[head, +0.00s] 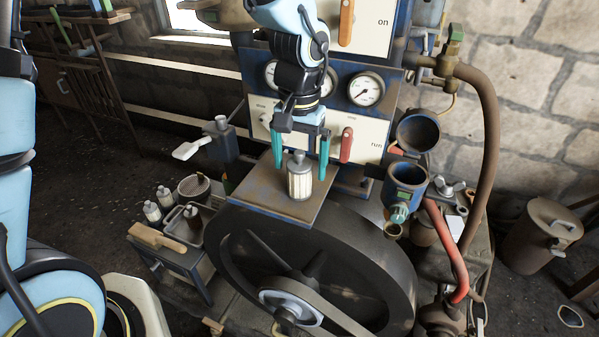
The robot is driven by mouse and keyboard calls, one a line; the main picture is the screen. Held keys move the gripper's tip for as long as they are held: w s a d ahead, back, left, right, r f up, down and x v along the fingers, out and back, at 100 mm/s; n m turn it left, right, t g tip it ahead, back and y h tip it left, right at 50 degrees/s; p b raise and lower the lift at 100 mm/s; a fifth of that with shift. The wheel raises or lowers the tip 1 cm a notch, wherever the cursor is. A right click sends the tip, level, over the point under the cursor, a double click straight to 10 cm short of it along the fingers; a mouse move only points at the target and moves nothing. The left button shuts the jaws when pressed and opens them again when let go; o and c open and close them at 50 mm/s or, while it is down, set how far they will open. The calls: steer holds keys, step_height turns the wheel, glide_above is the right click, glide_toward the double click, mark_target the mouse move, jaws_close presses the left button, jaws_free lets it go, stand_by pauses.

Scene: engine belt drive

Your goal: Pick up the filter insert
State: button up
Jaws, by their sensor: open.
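The filter insert (299,183) looks like a small pale ribbed cylinder with a grey metal cap and a knob on top. It stands upright on a worn blue-edged plate (258,197) above the big flywheel. My gripper (301,170) points down at the insert, with one teal finger to its left and one to its right in the head view. The fingers are apart, with a visible gap on each side of the insert. I cannot tell from this one view whether the fingertips are level with it in depth.
Behind the plate is a panel with round gauges (366,89) and a red lever (347,145). Blue cylindrical housings (407,177) and a hose (490,150) stand to the right. The dark flywheel (385,262) is in front. A low side table (183,262) with small parts is at left.

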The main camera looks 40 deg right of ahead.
steer(key=shift+f, duration=1)
jaws_close()
step_height(320, 180, up, 14)
steer(key=shift+f+p, duration=0.25)
steer(key=shift+p, duration=0.3)
steer(key=shift+r+p, duration=0.65)
steer(key=shift+r, duration=0.1)
